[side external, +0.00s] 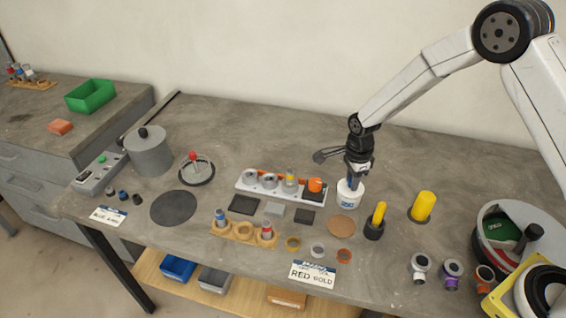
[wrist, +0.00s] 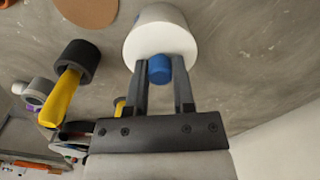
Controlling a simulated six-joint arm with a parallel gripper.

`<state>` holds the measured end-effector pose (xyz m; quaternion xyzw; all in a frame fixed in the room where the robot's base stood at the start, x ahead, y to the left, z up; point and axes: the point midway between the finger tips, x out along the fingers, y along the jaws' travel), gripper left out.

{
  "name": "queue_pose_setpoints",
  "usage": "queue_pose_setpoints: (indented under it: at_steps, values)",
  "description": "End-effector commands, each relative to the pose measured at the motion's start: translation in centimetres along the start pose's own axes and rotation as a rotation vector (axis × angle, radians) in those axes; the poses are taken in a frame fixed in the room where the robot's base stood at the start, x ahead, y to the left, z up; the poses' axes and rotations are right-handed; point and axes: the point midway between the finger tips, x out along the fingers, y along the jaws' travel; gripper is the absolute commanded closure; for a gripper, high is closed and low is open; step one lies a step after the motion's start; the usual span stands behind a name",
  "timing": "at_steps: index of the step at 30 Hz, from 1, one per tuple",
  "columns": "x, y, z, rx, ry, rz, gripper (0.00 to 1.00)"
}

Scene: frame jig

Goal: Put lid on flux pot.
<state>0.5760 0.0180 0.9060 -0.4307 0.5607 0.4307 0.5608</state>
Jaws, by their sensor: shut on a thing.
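The flux pot (side external: 350,195) is a small white jar with a blue label, standing upright on the bench right of centre. My gripper (side external: 353,179) is directly above it, pointing down, with its fingertips at the jar's top. In the wrist view, my gripper (wrist: 161,75) has its two fingers on either side of a blue knob (wrist: 159,68). The knob stands on the white lid (wrist: 160,45), which lines up with the white jar. The lid looks seated on the pot, but the seam between them cannot be made out.
A black cup with a yellow handle (side external: 379,215) and a yellow cylinder (side external: 424,205) stand to the right. A round tan mat (side external: 341,226) lies in front. A white rack (side external: 240,188) is to the left.

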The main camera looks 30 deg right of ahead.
Motion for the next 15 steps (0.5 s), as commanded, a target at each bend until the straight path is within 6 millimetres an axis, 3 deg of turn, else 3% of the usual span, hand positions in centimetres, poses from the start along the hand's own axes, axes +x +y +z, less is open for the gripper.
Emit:
queue_pose_setpoints:
  at_steps: [15]
  values:
    - [0.54, 0.00, 0.00, 0.000, 0.000, 0.000, 1.00]
